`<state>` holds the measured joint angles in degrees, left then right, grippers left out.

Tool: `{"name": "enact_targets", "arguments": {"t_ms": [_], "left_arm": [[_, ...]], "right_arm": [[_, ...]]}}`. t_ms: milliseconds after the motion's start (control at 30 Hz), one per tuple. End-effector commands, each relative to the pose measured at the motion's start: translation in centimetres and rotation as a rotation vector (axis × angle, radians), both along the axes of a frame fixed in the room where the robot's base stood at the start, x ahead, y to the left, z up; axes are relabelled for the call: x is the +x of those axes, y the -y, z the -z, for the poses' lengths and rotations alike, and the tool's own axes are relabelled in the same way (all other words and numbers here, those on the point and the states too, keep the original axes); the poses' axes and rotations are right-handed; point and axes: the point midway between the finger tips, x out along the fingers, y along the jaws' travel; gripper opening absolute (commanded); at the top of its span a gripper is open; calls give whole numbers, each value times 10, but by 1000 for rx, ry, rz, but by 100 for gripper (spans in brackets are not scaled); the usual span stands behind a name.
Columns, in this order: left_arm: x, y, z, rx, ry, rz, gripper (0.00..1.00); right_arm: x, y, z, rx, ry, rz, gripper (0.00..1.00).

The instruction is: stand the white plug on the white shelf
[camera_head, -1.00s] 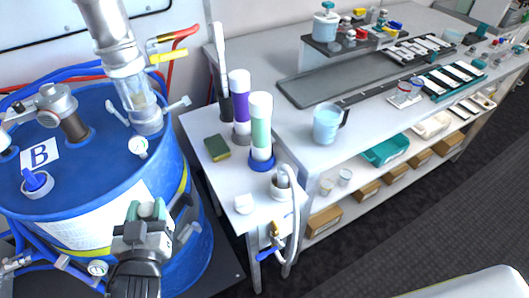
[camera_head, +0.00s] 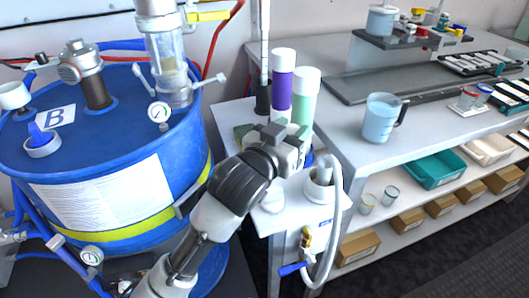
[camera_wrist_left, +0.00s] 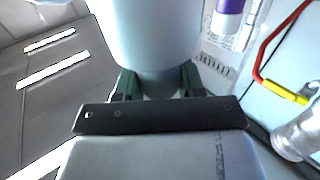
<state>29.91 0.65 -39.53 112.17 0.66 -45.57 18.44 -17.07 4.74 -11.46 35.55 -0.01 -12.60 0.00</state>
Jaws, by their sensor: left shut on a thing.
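My left gripper (camera_head: 287,143) is over the small white shelf (camera_head: 228,120), in front of the lower part of the green bottle. In the left wrist view its dark green fingers (camera_wrist_left: 158,85) are shut on a wide, pale white cylinder, which I take to be the white plug (camera_wrist_left: 148,45). The plug's far end runs out of the picture at the top. In the head view the gripper and wrist hide most of it. My right gripper is not in view.
A purple bottle (camera_head: 282,88) and a green bottle (camera_head: 303,92) stand at the shelf's back. A small white round piece (camera_head: 272,199) and a hose holder (camera_head: 321,185) are near its front. The blue drum (camera_head: 110,150) is to the left, the bench with a jug (camera_head: 379,120) to the right.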

Motion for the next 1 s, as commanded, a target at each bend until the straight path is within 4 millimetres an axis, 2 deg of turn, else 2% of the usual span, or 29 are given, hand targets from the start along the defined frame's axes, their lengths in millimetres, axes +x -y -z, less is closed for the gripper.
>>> {"name": "enact_targets", "arguments": {"t_ms": [167,400,533,767,1000], "left_arm": [[24,-17,18,7,-1,-2,1],[68,-50,51,6,-1,-1,1],[84,-62,62,4,0,0,1],[92,-68,73,-1,-1,2,1],[92,-68,107,0,-2,2,1]], "right_arm": [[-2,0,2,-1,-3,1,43],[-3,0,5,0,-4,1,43],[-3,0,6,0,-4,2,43],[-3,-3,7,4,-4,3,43],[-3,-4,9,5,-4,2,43]]}}
